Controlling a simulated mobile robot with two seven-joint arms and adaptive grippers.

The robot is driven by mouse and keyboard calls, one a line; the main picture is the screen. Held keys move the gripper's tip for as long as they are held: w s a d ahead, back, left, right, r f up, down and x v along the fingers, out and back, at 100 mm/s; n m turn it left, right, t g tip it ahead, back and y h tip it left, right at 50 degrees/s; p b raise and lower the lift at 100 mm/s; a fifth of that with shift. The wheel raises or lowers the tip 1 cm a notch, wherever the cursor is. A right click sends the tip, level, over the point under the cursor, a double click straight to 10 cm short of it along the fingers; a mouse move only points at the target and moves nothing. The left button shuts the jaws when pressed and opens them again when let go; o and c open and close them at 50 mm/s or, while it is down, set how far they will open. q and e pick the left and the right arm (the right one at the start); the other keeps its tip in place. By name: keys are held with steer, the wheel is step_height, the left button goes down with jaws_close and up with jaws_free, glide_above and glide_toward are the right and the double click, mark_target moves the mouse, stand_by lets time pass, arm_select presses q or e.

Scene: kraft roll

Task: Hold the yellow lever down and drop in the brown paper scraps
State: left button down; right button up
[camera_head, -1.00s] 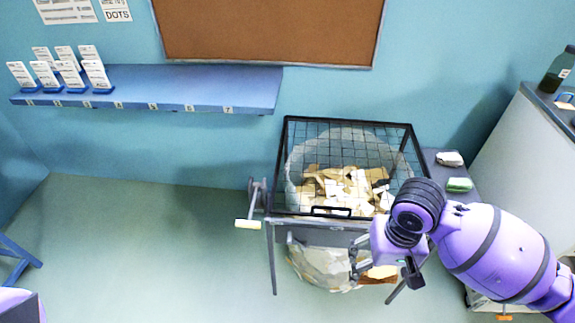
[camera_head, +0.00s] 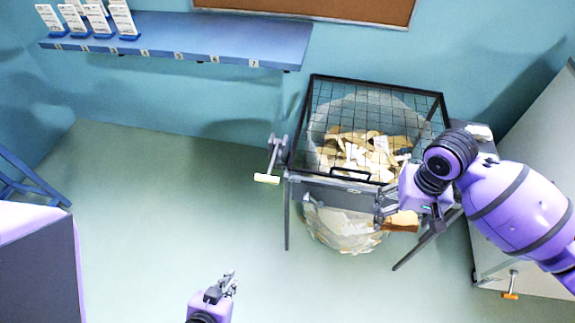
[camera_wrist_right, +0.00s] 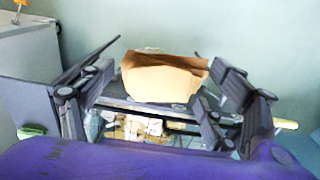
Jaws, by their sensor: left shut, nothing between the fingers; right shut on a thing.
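The wire-mesh drum cage (camera_head: 372,87) holds a clear bin with brown and white paper scraps (camera_head: 365,150) inside. The crank-like lever with a pale yellow handle (camera_head: 267,178) sticks out at the cage's left side. My left gripper (camera_head: 229,279) is shut and empty, low in the head view, well below and left of the lever and apart from it. My right gripper (camera_head: 384,208) is at the cage's front right, shut on a brown paper piece (camera_wrist_right: 163,78). A brown patch of that piece also shows in the head view (camera_head: 404,221), partly hidden by the gripper.
A blue wall shelf (camera_head: 200,42) with white cards stands on the left. A grey-white cabinet (camera_head: 525,120) is at the right. A blue stool frame (camera_head: 25,175) is at the far left. The green floor (camera_head: 170,200) left of the cage is clear.

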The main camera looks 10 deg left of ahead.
steer(key=w+d+f, duration=0.2)
steer(key=w+d, duration=0.2)
steer(key=w, duration=0.5)
steer(key=shift+w+d, duration=0.15)
steer(key=shift+d, duration=0.1)
arm_select(q)
steer(key=c, duration=2.5)
jaws_free()
